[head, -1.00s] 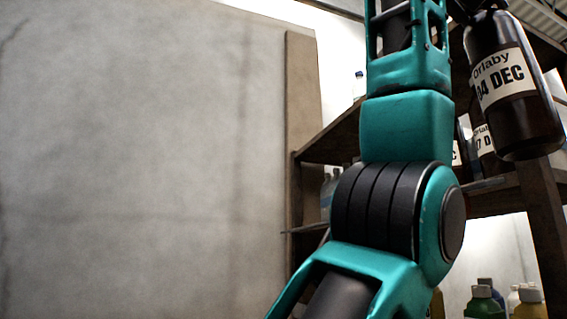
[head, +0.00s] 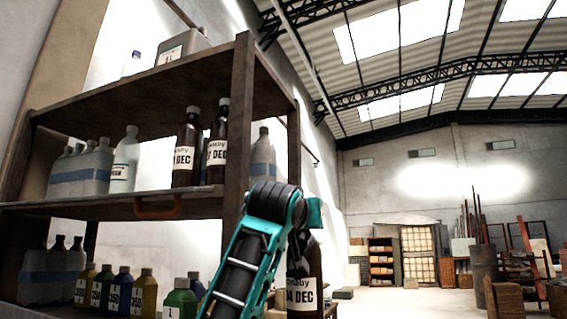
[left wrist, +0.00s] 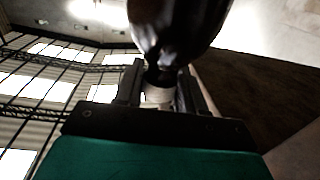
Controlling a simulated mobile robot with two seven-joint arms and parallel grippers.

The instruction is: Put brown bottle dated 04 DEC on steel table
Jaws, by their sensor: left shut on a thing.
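A brown bottle (head: 305,296) with a pale label, partly covered, reading about "4 DEC" hangs upright in my left gripper (head: 301,238). The gripper is shut on its neck, just right of the shelf's front post. In the left wrist view the dark bottle (left wrist: 178,25) fills the top middle, with its neck between the fingers of my left gripper (left wrist: 158,92). The steel table and my right gripper are not in view.
A wooden shelf (head: 150,205) stands on the left, close to my left arm. It holds two other brown bottles (head: 186,158), grey bottles (head: 124,160) and several coloured bottles (head: 143,293). Open hall floor (head: 400,302) lies to the right, with racks (head: 418,250) far back.

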